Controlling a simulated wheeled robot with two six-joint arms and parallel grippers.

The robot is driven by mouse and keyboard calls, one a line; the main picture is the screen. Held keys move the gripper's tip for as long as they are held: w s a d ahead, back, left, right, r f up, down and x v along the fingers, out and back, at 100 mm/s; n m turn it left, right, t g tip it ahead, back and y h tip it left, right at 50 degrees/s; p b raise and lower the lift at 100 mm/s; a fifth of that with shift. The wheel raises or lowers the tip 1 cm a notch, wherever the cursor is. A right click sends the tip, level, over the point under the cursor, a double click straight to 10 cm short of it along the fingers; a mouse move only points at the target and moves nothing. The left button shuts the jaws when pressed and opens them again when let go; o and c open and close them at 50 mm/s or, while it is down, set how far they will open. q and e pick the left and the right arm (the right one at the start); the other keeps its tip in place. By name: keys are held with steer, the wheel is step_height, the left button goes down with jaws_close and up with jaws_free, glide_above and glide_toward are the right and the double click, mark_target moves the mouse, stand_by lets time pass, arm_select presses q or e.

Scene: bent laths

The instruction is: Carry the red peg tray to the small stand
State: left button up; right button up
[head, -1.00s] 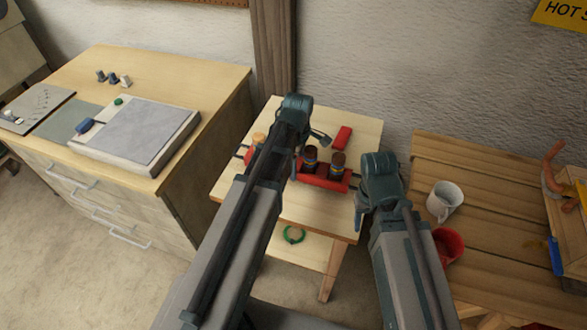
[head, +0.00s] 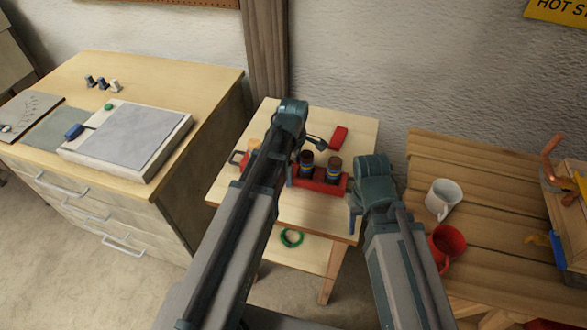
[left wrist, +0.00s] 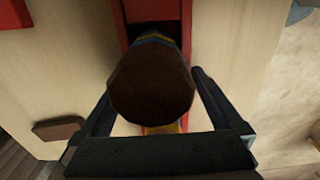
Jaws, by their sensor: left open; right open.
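The red peg tray (head: 322,183) lies on a small light-wood table (head: 300,215). It carries dark round pegs with blue and yellow bands and an amber-topped piece (head: 254,146) at its left. My left arm hides its middle. A dark handle (head: 236,158) sticks out at its left end. My left gripper (left wrist: 152,85) is open above the tray, with a dark round peg top (left wrist: 150,88) showing between its fingers; contact cannot be told. My right gripper (head: 353,205) is open at the tray's right end; its fingertips are mostly hidden.
A red block (head: 339,136) lies behind the tray. A green ring (head: 291,238) lies on the lower shelf. A drawer cabinet (head: 200,180) stands left, a slatted bench (head: 440,160) right with a white mug (head: 443,200) and red mug (head: 447,245).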

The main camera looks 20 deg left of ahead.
arm_select(q)
step_height(320, 180, up, 12)
steer(key=p, duration=1.2)
steer(key=shift+r, duration=0.15)
steer(key=s+m, duration=0.8)
steer(key=m, duration=1)
steer(key=s+d+m, duration=0.1)
steer(key=s+d, duration=0.2)
steer(key=d, duration=0.2)
steer(key=s+d+m+y, duration=0.1)
steer(key=s+d+m, duration=0.1)
steer(key=d, duration=0.3)
steer(key=shift+s+d, duration=0.25)
steer(key=shift+s, duration=0.25)
